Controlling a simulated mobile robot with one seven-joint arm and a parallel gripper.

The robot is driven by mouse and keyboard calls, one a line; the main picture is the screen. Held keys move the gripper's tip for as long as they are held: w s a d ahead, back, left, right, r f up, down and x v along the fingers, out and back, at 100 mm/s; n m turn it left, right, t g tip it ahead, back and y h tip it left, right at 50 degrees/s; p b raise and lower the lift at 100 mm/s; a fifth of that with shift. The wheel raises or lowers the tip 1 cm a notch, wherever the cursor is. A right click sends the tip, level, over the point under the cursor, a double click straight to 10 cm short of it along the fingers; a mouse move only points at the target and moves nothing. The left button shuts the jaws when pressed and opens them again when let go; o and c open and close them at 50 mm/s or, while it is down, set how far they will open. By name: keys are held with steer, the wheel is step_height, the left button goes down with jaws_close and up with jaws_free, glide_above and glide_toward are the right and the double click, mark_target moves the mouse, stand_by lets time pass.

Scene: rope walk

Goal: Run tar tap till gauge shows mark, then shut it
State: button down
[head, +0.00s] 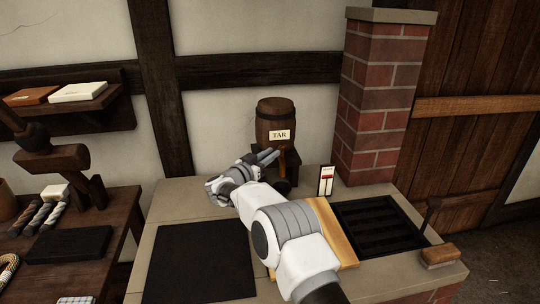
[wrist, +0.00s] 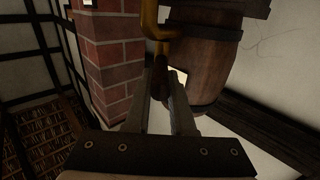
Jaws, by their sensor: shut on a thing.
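The tar barrel (head: 276,122), brown with dark hoops and a "TAR" label, sits on a dark stand against the back wall. Its tap (head: 282,160) shows below the label, partly behind my gripper. In the wrist view the brass tap (wrist: 150,26) is at the top, with a brown tap handle (wrist: 159,66) below it. My gripper (head: 274,156) reaches the tap from the left and is shut on the handle. The gauge (head: 326,181), a small upright white panel with a dark frame and red on it, stands right of the tap; its reading is too small to tell.
A brick pillar (head: 380,105) rises behind the gauge. A black grate (head: 378,224) and a wooden-handled tool (head: 440,254) are on the right of the bench. A dark plate (head: 190,262) lies front left. A side table (head: 112,222) with rope pieces stands left.

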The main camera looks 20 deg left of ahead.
steer(key=c, duration=0.8)
jaws_free()
steer(key=v, duration=1.7)
steer(key=shift+s+a+r, duration=0.15)
steer(key=shift+s, duration=0.1)
